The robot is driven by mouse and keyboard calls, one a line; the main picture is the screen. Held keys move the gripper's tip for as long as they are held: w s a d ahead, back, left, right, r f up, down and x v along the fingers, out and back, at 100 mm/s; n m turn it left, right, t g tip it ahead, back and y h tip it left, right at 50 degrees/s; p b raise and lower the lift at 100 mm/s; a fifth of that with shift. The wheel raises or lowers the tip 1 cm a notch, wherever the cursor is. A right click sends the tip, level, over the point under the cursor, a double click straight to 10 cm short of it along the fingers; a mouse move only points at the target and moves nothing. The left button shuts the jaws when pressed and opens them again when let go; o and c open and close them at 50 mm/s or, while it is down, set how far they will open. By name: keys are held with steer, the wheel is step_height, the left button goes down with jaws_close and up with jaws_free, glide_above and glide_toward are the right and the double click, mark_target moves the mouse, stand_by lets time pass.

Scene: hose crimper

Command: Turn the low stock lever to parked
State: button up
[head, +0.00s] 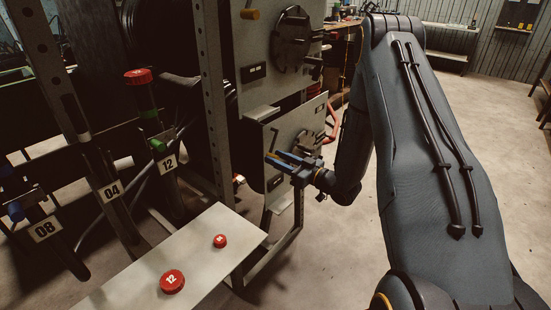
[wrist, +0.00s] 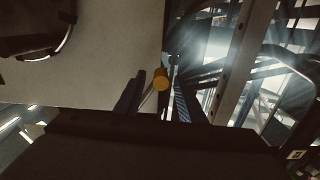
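The low stock lever's orange knob (wrist: 161,78) shows in the wrist view between the tips of my gripper (wrist: 158,88), with a thin rod beside it. The two dark fingers stand apart on either side of the knob; I cannot tell whether either touches it. In the head view my gripper (head: 279,159) reaches left across the front of the lower grey panel (head: 257,133). A small orange spot, which seems to be the knob (head: 270,155), shows at the fingertips. The rest of the lever is mostly hidden there, and its marked positions cannot be read.
An upper panel (head: 254,48) carries another orange-tipped lever (head: 250,14) and a round dark die head (head: 291,38). A steel upright (head: 213,95) stands left of the panels. A pale shelf (head: 205,262) with two red caps lies in front. Open floor is at right.

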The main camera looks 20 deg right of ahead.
steer(key=v, duration=0.6)
steer(key=shift+s, duration=0.2)
steer(key=shift+w+d, duration=0.1)
steer(key=shift+d, duration=0.05)
